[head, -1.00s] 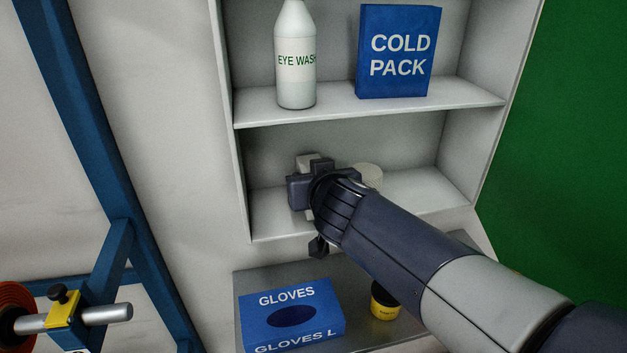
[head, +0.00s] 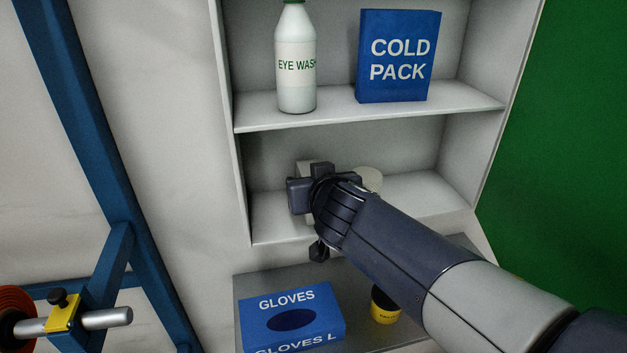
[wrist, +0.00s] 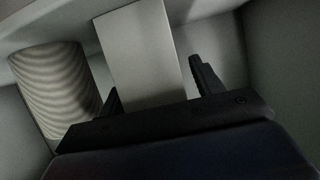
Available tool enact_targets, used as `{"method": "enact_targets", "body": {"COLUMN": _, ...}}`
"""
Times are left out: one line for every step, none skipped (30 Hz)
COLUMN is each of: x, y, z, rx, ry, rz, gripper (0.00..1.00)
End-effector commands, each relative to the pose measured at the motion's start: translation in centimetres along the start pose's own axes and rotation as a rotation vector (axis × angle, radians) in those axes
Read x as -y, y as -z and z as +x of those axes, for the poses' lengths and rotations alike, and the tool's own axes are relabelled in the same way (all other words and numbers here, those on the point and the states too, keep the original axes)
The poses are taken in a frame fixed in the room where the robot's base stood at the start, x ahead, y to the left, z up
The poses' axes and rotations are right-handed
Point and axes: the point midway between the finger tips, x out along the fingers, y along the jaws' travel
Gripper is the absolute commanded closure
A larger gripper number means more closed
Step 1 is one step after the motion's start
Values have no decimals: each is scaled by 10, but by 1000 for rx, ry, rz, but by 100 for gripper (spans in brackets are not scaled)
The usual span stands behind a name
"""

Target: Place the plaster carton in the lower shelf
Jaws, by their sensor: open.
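The plaster carton is a plain pale box (wrist: 140,52) in the wrist view, between the two fingers of my gripper (wrist: 160,88). A gap shows between the carton and the right finger; the left finger is close to its other side. In the head view my gripper (head: 312,196) is inside the lower shelf (head: 425,195), at its left part, and hides most of the carton (head: 303,167). The carton appears to stand on the shelf board, though its base is hidden. My gripper is open.
A ridged pale roll (wrist: 58,88) stands close beside the carton; it also shows behind my wrist in the head view (head: 370,178). The upper shelf holds an eye wash bottle (head: 296,65) and a cold pack box (head: 397,55). Below are a gloves box (head: 291,317) and a yellow-black tub (head: 384,306).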

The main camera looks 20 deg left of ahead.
Motion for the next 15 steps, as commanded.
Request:
{"method": "enact_targets", "body": {"x": 0, "y": 1, "z": -7, "rx": -3, "ry": 1, "rz": 1, "gripper": 38}}
{"method": "enact_targets", "body": {"x": 0, "y": 1, "z": -11, "rx": -3, "ry": 1, "rz": 1, "gripper": 38}}
{"method": "enact_targets", "body": {"x": 0, "y": 1, "z": -17, "rx": -3, "ry": 0, "rz": 1, "gripper": 38}}
{"method": "enact_targets", "body": {"x": 0, "y": 1, "z": -22, "rx": -4, "ry": 1, "rz": 2, "gripper": 38}}
{"method": "enact_targets", "body": {"x": 0, "y": 1, "z": -28, "rx": -4, "ry": 2, "rz": 1, "gripper": 38}}
{"method": "enact_targets", "body": {"x": 0, "y": 1, "z": -35, "rx": -4, "ry": 2, "rz": 2, "gripper": 38}}
{"method": "enact_targets", "body": {"x": 1, "y": 1, "z": -40, "rx": -4, "ry": 2, "rz": 2, "gripper": 38}}
{"method": "enact_targets", "body": {"x": 1, "y": 1, "z": -46, "rx": -5, "ry": 2, "rz": 1, "gripper": 38}}
{"method": "enact_targets", "body": {"x": 1, "y": 1, "z": -52, "rx": -4, "ry": 2, "rz": 2, "gripper": 38}}
{"method": "enact_targets", "body": {"x": 0, "y": 1, "z": -58, "rx": -4, "ry": 2, "rz": 1, "gripper": 38}}
{"method": "enact_targets", "body": {"x": 0, "y": 0, "z": -63, "rx": -3, "ry": 2, "rz": 2, "gripper": 38}}
{"method": "enact_targets", "body": {"x": 1, "y": 1, "z": -70, "rx": -6, "ry": 3, "rz": 2, "gripper": 38}}
{"method": "enact_targets", "body": {"x": 1, "y": 1, "z": -75, "rx": -5, "ry": 2, "rz": 1, "gripper": 38}}
{"method": "enact_targets", "body": {"x": 1, "y": 1, "z": -80, "rx": -5, "ry": 2, "rz": 2, "gripper": 38}}
{"method": "enact_targets", "body": {"x": 1, "y": 0, "z": -85, "rx": -4, "ry": 3, "rz": 1, "gripper": 38}}
